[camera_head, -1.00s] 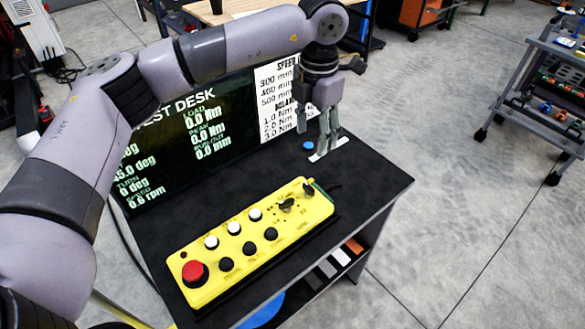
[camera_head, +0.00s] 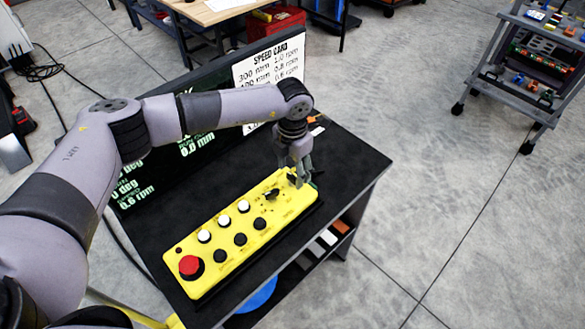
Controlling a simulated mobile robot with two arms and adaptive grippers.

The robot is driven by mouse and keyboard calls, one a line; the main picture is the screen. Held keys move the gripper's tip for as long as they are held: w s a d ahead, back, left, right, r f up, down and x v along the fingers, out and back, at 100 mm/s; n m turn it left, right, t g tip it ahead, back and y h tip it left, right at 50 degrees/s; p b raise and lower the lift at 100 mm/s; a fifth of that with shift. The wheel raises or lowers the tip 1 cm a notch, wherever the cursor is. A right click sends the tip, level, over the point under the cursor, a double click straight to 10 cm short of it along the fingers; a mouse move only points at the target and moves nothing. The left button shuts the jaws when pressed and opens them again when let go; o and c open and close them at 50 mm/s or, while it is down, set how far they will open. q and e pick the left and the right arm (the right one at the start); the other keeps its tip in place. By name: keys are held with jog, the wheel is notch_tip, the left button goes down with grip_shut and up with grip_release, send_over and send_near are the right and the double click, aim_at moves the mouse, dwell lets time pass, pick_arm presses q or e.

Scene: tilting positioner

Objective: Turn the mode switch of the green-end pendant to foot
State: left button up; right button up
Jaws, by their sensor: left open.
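The yellow pendant (camera_head: 229,262) lies on the black desk, its long side running up to the right. Its green end is at the upper right, mostly hidden behind my gripper. Two black rotary knobs sit near that end. One knob (camera_head: 271,194) is in plain view; the other (camera_head: 293,181) is partly covered by my fingers. Their labels are too small to read, so I cannot tell which is the mode switch. My left gripper (camera_head: 300,179) is open and points down at the covered knob. Whether its fingers touch the knob is unclear. My right gripper is not in view.
The pendant also carries a red mushroom button (camera_head: 191,267), white buttons and black buttons. A dark display screen (camera_head: 130,190) and a white speed card (camera_head: 270,68) stand behind it. The desk (camera_head: 345,170) is bare right of the pendant. A grey cart (camera_head: 510,105) stands farther right.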

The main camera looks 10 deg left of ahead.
pick_arm(q)
jog(key=shift+f, duration=1)
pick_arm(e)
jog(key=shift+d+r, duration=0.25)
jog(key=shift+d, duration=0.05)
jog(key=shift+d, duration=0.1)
pick_arm(q)
jog(key=shift+c, duration=1.4)
jog(key=c, duration=0.9)
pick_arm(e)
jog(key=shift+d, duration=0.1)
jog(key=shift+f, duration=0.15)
